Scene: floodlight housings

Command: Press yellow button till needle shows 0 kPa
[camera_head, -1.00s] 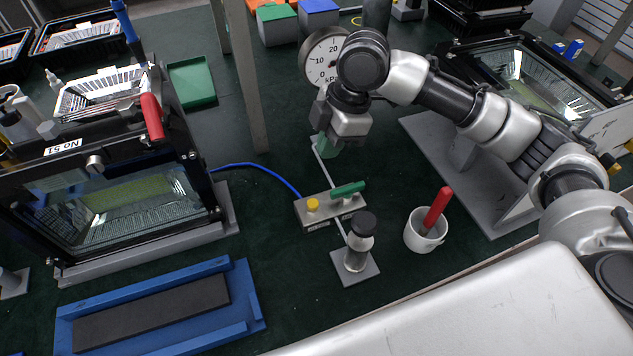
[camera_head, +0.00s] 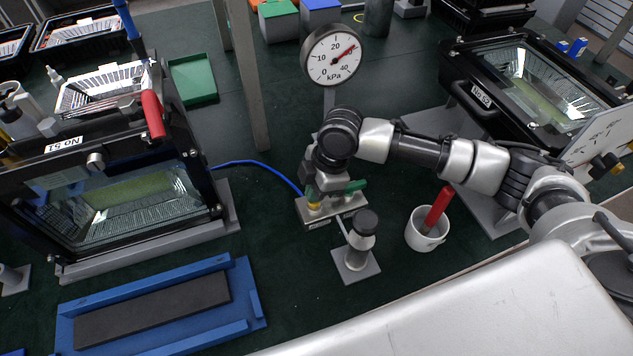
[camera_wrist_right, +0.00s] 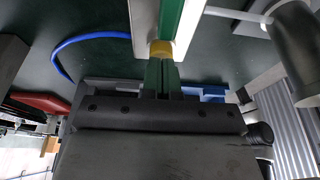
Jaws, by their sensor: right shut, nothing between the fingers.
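The yellow button (camera_head: 314,206) sits on the left part of a grey valve block (camera_head: 335,212). The block has a green lever (camera_head: 356,186). The round white gauge (camera_head: 324,68) stands behind, and its red needle points to about 30 kPa. My right gripper (camera_head: 313,196) is shut and empty, with its fingertips down at the button and partly covering it. In the right wrist view the green fingertips (camera_wrist_right: 160,66) meet the yellow button (camera_wrist_right: 160,47); I cannot tell how far it is pressed. My left gripper is not in view.
A blue hose (camera_head: 255,166) runs to the block from the left. A capped cylinder on a plate (camera_head: 359,250) stands in front of it, and a white cup (camera_head: 424,238) with a red-handled tool is at right. Floodlight housings stand on both sides. A blue tray (camera_head: 246,300) lies front left.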

